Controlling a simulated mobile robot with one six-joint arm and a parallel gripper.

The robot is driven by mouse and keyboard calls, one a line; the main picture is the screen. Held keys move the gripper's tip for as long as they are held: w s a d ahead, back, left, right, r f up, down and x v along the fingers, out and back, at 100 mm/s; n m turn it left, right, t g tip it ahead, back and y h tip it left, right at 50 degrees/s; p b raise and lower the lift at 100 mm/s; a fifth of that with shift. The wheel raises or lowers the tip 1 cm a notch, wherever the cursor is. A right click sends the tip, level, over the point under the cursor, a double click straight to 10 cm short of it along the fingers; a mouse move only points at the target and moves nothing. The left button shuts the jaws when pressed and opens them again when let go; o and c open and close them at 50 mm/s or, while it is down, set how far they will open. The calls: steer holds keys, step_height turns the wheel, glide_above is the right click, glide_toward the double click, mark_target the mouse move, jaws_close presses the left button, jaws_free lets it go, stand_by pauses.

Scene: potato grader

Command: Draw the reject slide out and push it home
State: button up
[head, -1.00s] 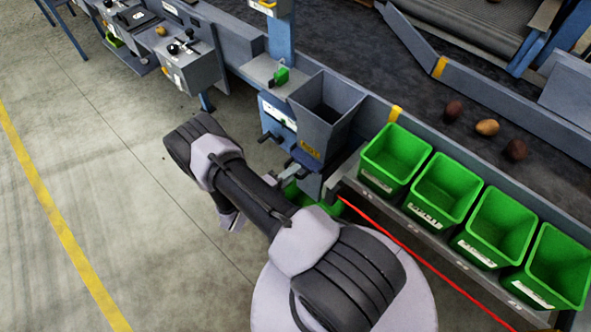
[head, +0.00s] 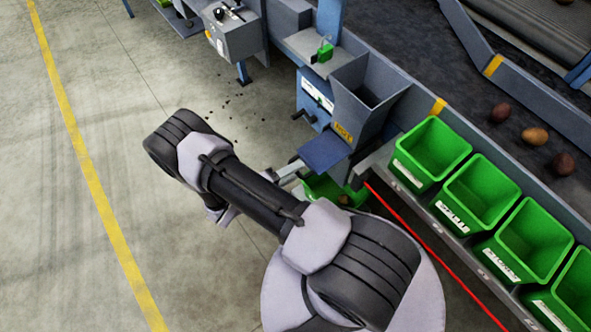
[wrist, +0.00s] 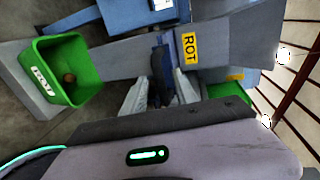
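The reject slide (head: 323,153) is a flat blue plate. In the head view it sticks out toward my arm from the foot of the grey hopper (head: 362,110), which bears a yellow ROT label (wrist: 189,48). In the wrist view a dark upright handle (wrist: 160,66) is in front of the hopper. My gripper (wrist: 161,88) has one pale finger on each side of this handle, closed on it. In the head view my arm hides part of the gripper.
A green crate (head: 319,187) stands below the slide; the wrist view shows a brown potato in it (wrist: 70,78). Several green bins (head: 431,151) line the grader on the right. A red line runs below them. Dark crumbs lie on the otherwise open floor at left.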

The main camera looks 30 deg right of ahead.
stand_by(0.4)
steer(key=p+v, duration=0.3)
steer(key=v, duration=1.4)
steer(key=shift+a+r, duration=0.15)
steer(key=shift+r, duration=0.05)
